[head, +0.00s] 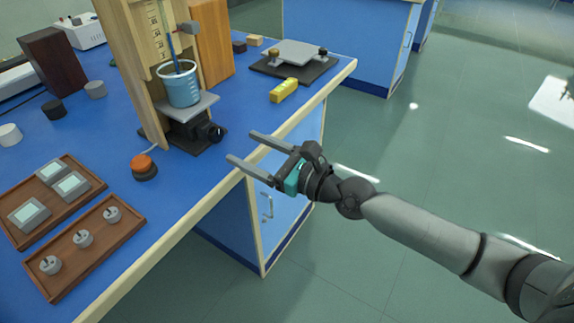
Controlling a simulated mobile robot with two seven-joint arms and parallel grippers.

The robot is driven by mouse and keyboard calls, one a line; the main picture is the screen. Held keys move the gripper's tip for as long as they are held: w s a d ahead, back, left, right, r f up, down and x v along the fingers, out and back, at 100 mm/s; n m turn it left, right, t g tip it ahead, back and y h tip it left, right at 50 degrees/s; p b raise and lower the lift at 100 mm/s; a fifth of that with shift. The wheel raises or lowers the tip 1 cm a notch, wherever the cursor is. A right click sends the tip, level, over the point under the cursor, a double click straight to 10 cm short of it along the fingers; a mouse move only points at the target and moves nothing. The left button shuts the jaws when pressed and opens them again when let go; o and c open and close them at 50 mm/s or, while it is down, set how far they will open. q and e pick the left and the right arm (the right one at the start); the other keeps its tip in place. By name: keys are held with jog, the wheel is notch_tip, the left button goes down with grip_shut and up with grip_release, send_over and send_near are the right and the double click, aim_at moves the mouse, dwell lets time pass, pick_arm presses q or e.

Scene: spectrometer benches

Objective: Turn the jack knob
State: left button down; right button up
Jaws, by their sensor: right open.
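The jack (187,130) stands on the blue bench with a grey top plate and a dark base. Its black knob (214,132) faces right, toward the bench edge. A glass beaker (180,84) of blue liquid stands on the jack's plate, with a blue rod in it. My right gripper (239,146) is open and empty, its two fingers pointing left over the bench edge. The fingertips are apart from the knob, a little to its right in the picture. My left gripper is not in view.
A wooden stand (143,70) rises behind the jack. An orange button (143,165) sits in front of it. Trays (98,255) with small parts lie at the lower left. A yellow block (284,90) and a second low platform (297,53) are farther back. The floor right of the bench is clear.

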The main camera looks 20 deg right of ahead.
jog(key=s+d+n+b, duration=0.3)
jog(key=s+d+n, duration=0.1)
jog(key=s, duration=0.2)
jog(key=shift+s+d, duration=0.25)
jog(key=shift+d, duration=0.05)
dwell(0.6)
jog(key=shift+d+n, duration=0.1)
jog(key=shift+n, duration=0.2)
